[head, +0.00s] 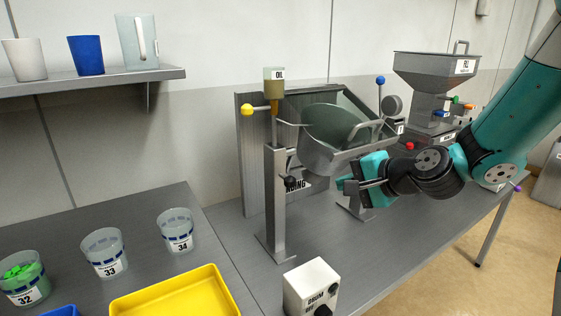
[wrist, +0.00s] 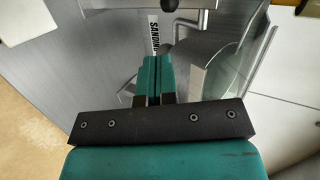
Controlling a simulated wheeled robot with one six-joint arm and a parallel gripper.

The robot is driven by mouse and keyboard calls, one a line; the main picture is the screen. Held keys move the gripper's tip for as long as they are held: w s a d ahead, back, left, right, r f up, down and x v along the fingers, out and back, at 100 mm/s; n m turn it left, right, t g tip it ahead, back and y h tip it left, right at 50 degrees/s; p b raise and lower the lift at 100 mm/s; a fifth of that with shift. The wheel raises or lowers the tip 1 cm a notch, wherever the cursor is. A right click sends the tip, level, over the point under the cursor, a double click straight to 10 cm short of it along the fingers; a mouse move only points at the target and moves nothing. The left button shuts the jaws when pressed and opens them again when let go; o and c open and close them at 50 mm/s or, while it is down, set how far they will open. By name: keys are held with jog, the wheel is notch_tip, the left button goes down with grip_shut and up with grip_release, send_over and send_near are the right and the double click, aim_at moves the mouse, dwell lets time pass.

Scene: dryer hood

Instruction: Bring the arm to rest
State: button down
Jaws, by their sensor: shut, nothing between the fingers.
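My gripper (head: 346,184) is in front of the metal drum (head: 319,152) at the middle of the head view, with the teal arm reaching in from the right. In the wrist view its two teal fingers (wrist: 158,78) are pressed together with nothing between them. Behind them show the grey bench surface, a sign reading "SANDING" in part (wrist: 154,34), and a clear hood (wrist: 245,55) with a handle. Whether the gripper touches the drum or its stand cannot be told.
A post with an oil cup (head: 274,84) and yellow knob stands left of the drum. A drum control box (head: 311,287) is at the bench front. A hopper (head: 435,75) stands back right. Numbered cups (head: 104,254) and a yellow tray (head: 178,296) are at left.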

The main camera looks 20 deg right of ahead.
jog(key=s+a+r+n+g+y, duration=0.15)
jog(key=s+a+n+g, duration=0.35)
jog(key=s+a+n, duration=0.5)
jog(key=s+a+n+g+h, duration=0.3)
jog(key=s+n+g, duration=0.3)
jog(key=s+n, duration=0.3)
jog(key=s+a, duration=0.1)
jog(key=s, duration=0.3)
jog(key=shift+s+a+r+n, duration=0.2)
jog(key=shift+s+r+n, duration=0.1)
jog(key=shift+r+n, duration=0.1)
